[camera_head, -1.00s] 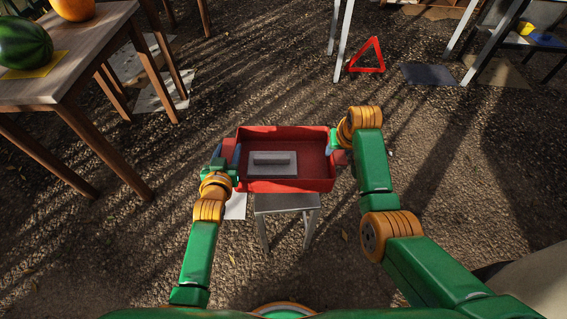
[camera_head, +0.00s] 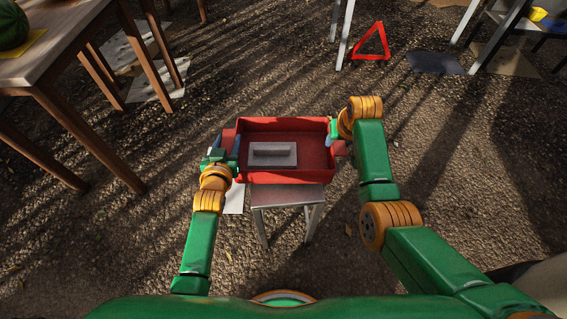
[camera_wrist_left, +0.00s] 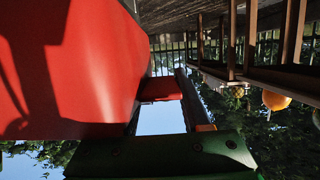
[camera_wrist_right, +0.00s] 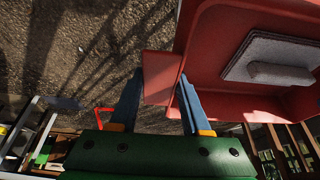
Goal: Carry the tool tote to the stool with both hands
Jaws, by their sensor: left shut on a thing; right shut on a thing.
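The red tool tote (camera_head: 314,177) is an open tray with a grey block-like tool (camera_head: 272,154) lying in it. My left gripper (camera_head: 232,150) is shut on the tote's left end; the left wrist view shows the red wall (camera_wrist_left: 75,65) and a red tab (camera_wrist_left: 160,88) between the fingers. My right gripper (camera_head: 334,140) is shut on the right end; the right wrist view shows its blue fingers around a red tab (camera_wrist_right: 160,80). The stool (camera_head: 288,196) has a grey top and stands just nearer to me than the tote, its far edge partly hidden by it.
A wooden table (camera_head: 60,40) with a watermelon (camera_head: 12,25) stands at the left. A white sheet (camera_head: 234,199) lies left of the stool.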

